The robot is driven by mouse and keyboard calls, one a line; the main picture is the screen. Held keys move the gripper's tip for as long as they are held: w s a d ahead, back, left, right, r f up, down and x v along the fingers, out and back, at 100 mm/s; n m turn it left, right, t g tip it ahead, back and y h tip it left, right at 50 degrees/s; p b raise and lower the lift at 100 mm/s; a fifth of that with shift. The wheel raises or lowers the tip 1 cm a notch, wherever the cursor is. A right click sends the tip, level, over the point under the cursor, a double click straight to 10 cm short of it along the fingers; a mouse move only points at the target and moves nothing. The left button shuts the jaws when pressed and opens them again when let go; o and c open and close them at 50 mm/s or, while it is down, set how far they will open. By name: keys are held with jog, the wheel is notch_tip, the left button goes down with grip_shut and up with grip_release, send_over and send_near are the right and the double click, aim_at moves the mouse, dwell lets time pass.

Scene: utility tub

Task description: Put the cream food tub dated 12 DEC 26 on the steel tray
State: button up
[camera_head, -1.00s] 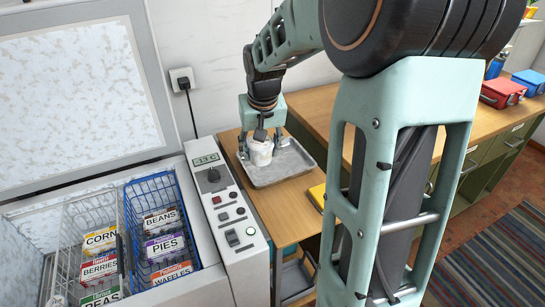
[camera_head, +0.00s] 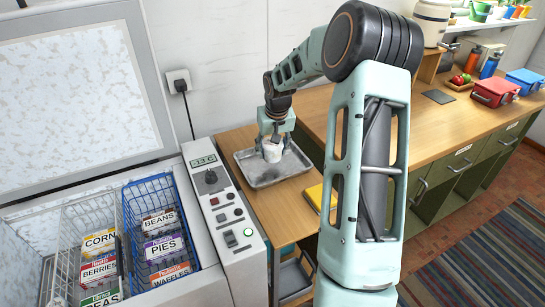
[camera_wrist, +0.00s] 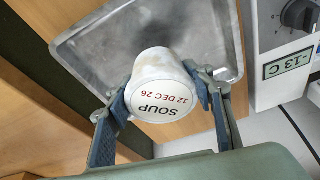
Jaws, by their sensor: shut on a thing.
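The cream food tub (camera_wrist: 163,88) shows a round white lid reading "SOUP 12 DEC 26" in the wrist view. My gripper (camera_wrist: 165,100) is shut on it, with one finger on each side. In the head view the tub (camera_head: 271,153) is between the fingers of my gripper (camera_head: 272,145), over the steel tray (camera_head: 252,183). The tray, with its raised rim, lies on the wooden table and also shows behind the tub in the wrist view (camera_wrist: 95,50). I cannot tell whether the tub's base touches the tray floor.
An open chest freezer with a blue wire basket (camera_head: 135,225) of food boxes stands at left. Its control panel (camera_head: 225,205) is beside the tray's table. A yellow item (camera_head: 316,196) lies right of the tray. A long wooden bench (camera_head: 440,115) runs along the right.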

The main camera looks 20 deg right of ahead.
aim_at(272, 157)
jog(key=shift+s+x, duration=0.15)
jog(key=shift+x, duration=0.65)
jog(key=shift+s+x, duration=0.15)
jog(key=shift+x, duration=0.7)
jog(key=shift+f, duration=0.25)
jog(key=o, duration=1.4)
jog(key=shift+r, duration=0.5)
jog(key=v, duration=1.1)
jog(key=shift+s+r, duration=0.15)
